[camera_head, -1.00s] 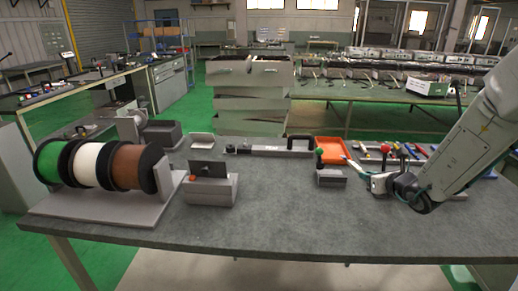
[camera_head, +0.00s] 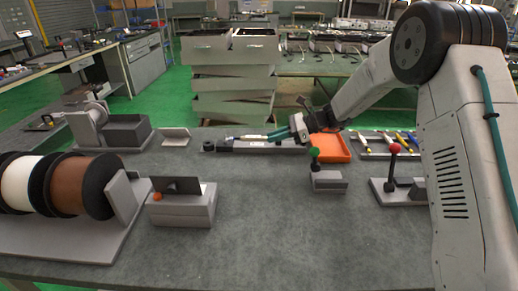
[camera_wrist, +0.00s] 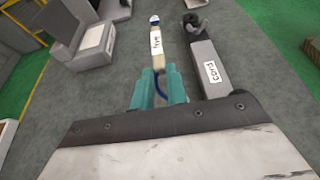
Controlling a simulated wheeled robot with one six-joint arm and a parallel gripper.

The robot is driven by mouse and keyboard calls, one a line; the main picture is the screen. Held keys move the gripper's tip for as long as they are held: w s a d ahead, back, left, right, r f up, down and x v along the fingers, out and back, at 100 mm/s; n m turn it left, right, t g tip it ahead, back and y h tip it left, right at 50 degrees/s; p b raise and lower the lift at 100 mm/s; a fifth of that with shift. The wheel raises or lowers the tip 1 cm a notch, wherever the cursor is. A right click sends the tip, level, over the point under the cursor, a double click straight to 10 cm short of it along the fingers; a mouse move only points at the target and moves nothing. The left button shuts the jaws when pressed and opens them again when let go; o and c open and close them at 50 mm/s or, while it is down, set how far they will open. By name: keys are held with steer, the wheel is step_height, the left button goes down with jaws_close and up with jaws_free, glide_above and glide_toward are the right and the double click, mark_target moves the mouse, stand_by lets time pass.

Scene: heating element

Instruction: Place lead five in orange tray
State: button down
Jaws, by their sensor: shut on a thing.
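My gripper (camera_head: 272,135) is shut on lead five (camera_wrist: 156,45), a slim cream piece with a white label reading "five" and a blue end. A blue wire runs from it between the teal fingers (camera_wrist: 160,88) in the wrist view. In the head view the lead (camera_head: 246,137) points left from the fingers, over or close to a long grey bar fixture; the exact gap cannot be told. The orange tray (camera_head: 338,152) is to the right of my gripper, partly hidden by my wrist and a green-knobbed block.
The grey bar (camera_wrist: 208,68), with a small label, lies right of the lead in the wrist view. A green-knobbed block (camera_head: 328,180) and a red-knobbed fixture (camera_head: 392,190) stand in front. Spools (camera_head: 60,185) are left. The middle of the table is clear.

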glide_above(274, 165)
step_height(274, 165, down, 6)
steer(key=shift+w+a+r, duration=0.1)
steer(key=shift+w+r, duration=0.05)
steer(key=shift+f, duration=1.85)
steer(key=shift+f, duration=0.15)
steer(key=c, duration=1.4)
jaws_free()
